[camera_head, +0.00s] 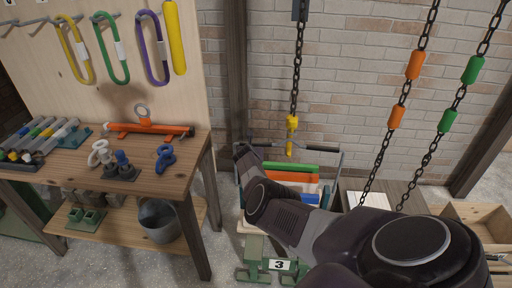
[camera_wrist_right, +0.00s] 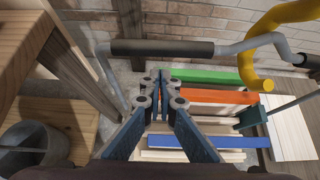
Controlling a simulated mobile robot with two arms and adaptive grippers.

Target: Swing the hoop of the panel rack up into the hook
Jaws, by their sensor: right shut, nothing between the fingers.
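The panel rack's hoop is a grey tube with black grips (camera_head: 321,147). It stands raised across the rack at the height of the yellow hook (camera_head: 291,135), which hangs on a dark chain. In the right wrist view, the near black grip (camera_wrist_right: 162,47) lies just beyond my right gripper (camera_wrist_right: 164,78). The hoop's bent middle crosses the yellow hook (camera_wrist_right: 243,58) there; I cannot tell whether it rests in it. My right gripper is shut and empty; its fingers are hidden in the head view. My left gripper is not in view.
The rack holds green (camera_head: 290,166), orange and blue panels. A wooden workbench (camera_head: 188,160) with shackles and a bucket (camera_head: 160,219) stands left. Two chains (camera_head: 414,65) with orange and green sleeves hang right. A green stand marked 3 (camera_head: 254,258) stands in front.

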